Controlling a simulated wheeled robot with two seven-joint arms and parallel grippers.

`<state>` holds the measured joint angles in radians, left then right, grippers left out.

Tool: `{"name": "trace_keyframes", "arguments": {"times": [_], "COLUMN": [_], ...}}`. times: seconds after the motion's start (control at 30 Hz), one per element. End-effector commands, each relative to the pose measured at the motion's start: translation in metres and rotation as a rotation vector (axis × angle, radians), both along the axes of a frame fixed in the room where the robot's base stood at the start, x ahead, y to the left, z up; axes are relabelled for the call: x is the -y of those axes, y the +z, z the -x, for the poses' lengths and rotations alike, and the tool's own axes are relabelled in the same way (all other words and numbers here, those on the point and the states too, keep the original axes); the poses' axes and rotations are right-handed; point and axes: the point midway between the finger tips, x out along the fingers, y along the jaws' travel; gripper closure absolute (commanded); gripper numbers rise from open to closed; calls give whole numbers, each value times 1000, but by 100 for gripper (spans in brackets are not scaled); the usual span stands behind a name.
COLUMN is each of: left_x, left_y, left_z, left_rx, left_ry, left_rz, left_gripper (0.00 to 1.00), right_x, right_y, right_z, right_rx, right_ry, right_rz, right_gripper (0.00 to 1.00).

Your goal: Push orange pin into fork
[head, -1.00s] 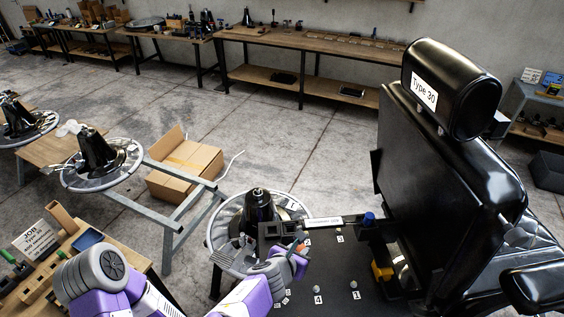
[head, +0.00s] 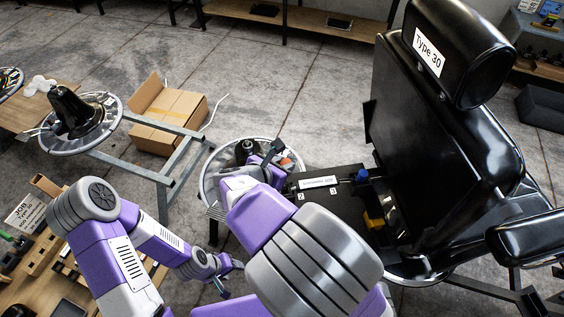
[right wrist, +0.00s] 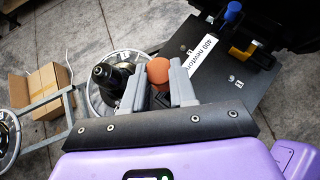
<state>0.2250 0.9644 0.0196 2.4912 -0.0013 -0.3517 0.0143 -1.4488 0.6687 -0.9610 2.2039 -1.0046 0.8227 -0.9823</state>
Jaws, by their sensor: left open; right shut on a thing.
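My right gripper (right wrist: 158,92) is shut on the orange pin. The pin's round orange head (right wrist: 158,71) shows between the two grey fingers in the right wrist view. In the head view my right gripper (head: 280,158) is over the round chair base, beside a black part, and an orange patch shows there. The fork is not clearly visible; my gripper and arm cover that area, so I cannot tell whether the pin touches it. My left gripper (head: 229,277) is open and empty, lower in the head view, left of my right arm.
A black chair (head: 440,130) labelled Type 30 stands at right. A dark board (head: 350,182) with a labelled bar, blue knob (head: 362,175) and yellow part (head: 374,220) lies beside it. A cardboard box (head: 165,120) is on the floor behind. A wooden bench (head: 60,283) is at lower left.

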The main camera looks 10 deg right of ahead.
Motion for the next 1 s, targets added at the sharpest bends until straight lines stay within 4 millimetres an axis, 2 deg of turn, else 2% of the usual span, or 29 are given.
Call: {"name": "trace_keyframes", "arguments": {"times": [0.2,0.7,1.0], "left_x": [0,0,0], "left_y": [6,-32,-39], "left_z": [0,0,0], "left_rx": [1,1,1], "left_ry": [0,0,0], "left_rz": [0,0,0], "left_gripper": [44,44,44], "right_x": [-1,-1,-1], "right_y": [1,-47,-57], "right_z": [1,1,1], "right_rx": [1,1,1], "right_ry": [0,0,2], "right_rz": [6,6,5], "right_gripper": [100,100,100]}}
